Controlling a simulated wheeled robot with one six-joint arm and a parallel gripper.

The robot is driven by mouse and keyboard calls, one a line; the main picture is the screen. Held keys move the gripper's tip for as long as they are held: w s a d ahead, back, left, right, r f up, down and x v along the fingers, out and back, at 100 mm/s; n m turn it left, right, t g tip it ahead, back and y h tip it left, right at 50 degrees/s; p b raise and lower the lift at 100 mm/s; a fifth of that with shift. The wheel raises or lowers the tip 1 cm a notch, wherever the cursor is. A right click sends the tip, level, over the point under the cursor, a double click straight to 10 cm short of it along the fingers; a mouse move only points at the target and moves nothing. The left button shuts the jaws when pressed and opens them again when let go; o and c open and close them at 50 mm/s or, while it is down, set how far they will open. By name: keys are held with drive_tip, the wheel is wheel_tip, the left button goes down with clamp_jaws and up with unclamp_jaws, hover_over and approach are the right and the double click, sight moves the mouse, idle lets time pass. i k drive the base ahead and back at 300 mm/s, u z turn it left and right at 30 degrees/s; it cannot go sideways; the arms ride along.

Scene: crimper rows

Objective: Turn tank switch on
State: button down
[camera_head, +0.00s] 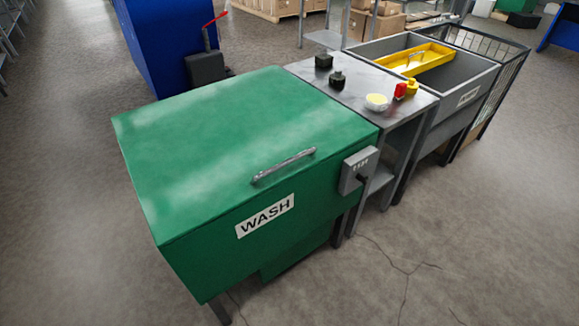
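A green tank (225,150) with a closed lid stands at the centre left. Its front carries a white label reading WASH (265,216), and a metal handle (284,166) lies along the lid's front edge. A grey switch box (357,170) is fixed at the tank's right front corner. It has small lettering on its face, too small to read surely, and a dark lever (362,180) low on it. I cannot tell surely which position the lever is in. My gripper is not in view.
A grey bench (350,97) right of the tank bears dark jars, a bowl (377,102), and red and yellow bottles. Beyond stand a grey labelled basin (468,97) with a yellow tray (414,60) and a wire cage (500,75). Floor in front is clear.

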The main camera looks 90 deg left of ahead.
sight(361, 179)
drive_tip(key=u, duration=2.3)
drive_tip(key=k, duration=0.6)
drive_tip(key=z, duration=0.5)
drive_tip(key=i, duration=1.1)
drive_tip(key=u, duration=0.7)
drive_tip(key=i, duration=0.5)
drive_tip(key=u, duration=0.55)
